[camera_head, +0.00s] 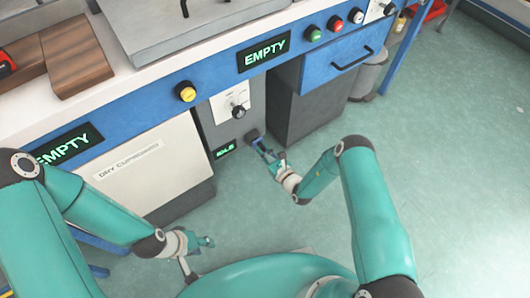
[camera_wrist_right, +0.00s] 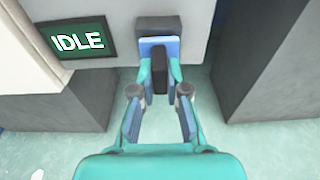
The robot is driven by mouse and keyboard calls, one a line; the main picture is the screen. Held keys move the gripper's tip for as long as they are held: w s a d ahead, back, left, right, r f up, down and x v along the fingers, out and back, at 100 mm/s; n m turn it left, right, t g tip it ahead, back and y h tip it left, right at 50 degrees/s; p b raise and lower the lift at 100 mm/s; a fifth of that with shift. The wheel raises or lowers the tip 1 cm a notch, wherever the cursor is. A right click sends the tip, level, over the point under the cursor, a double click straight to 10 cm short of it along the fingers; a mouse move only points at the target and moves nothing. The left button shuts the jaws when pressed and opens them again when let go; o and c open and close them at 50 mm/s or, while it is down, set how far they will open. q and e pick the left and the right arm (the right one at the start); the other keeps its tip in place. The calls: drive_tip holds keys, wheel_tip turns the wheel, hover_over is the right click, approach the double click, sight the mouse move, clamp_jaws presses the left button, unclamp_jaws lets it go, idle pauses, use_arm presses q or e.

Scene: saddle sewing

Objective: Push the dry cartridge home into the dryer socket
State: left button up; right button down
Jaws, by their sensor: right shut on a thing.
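The dry cartridge shows a blue end face (camera_wrist_right: 146,45) and a dark grip (camera_wrist_right: 159,75) in the right wrist view. Its blue end is up against the dark dryer socket (camera_wrist_right: 158,23) on the grey panel; how deep it sits is hidden. My right gripper (camera_wrist_right: 159,72) is shut on the dark grip, one fingertip on each side. In the head view, my right gripper (camera_head: 265,151) is at the socket (camera_head: 251,135), low on the cabinet front. My left gripper (camera_head: 206,241) hangs over the floor, away from the cartridge; its opening is too small to judge.
A green "IDLE" display (camera_wrist_right: 78,40) is left of the socket. A dial (camera_head: 238,112) is above it. A white "DRY CUPBOARD" door (camera_head: 150,165) stands left, a dark grey cabinet (camera_head: 310,105) right. The floor (camera_head: 455,190) on the right is clear.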

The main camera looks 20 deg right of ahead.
drive_tip(key=shift+w+a+r, duration=0.1)
drive_tip(key=shift+w, duration=0.25)
drive_tip(key=c, duration=1.1)
unclamp_jaws()
drive_tip(key=v, duration=1.2)
drive_tip(key=shift+a, duration=0.1)
